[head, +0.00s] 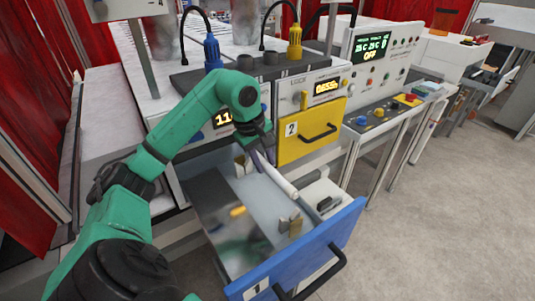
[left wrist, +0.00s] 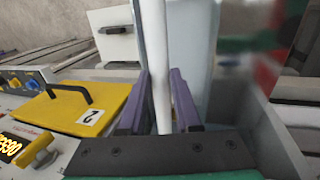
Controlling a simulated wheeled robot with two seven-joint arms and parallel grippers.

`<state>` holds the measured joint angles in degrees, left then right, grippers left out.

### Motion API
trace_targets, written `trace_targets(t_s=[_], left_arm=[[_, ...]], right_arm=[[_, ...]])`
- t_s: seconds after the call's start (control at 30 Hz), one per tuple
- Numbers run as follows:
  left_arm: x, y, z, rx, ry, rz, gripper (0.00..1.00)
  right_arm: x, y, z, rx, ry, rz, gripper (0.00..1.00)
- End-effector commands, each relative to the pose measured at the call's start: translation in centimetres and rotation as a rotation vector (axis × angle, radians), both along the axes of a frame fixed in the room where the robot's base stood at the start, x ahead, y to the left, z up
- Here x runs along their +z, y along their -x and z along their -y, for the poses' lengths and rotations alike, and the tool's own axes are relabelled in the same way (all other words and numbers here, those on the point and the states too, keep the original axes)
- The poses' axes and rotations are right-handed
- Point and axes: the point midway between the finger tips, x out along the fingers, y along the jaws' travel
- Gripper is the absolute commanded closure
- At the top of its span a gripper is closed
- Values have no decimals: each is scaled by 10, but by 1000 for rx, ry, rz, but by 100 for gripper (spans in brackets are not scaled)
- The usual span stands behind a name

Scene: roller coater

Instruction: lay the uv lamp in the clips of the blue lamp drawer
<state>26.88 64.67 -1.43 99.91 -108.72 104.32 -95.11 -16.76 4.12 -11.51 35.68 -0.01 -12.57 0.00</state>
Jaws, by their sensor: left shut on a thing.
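The UV lamp (head: 281,182) is a slim white tube. My left gripper (head: 264,160) is shut on it near its far end and holds it over the open blue lamp drawer (head: 335,236). In the left wrist view, the lamp (left wrist: 154,35) runs between the two purple fingers of my left gripper (left wrist: 158,85). Inside the drawer, one clip (head: 243,165) stands near the back and another clip (head: 290,224) near the front. The lamp appears apart from the front clip; its far end is hidden by the gripper. My right gripper is not in view.
The yellow drawer (head: 301,140), marked 2, is shut just right of my left gripper. Blue (head: 212,50) and yellow (head: 295,40) plugs stand on the machine. A white box with a dark handle (head: 326,203) stands right of the blue drawer. The floor at right is clear.

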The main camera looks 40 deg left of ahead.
Motion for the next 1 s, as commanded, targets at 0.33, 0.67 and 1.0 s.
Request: trace_targets(t_s=[0.33, 0.67, 1.0], left_arm=[[-44, 0, 0, -1, 1, -1, 100], [-80, 0, 0, -1, -1, -2, 100], [-85, 0, 0, -1, 0, -1, 100]], right_arm=[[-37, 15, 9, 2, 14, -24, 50], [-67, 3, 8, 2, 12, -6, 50], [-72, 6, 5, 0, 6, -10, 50]])
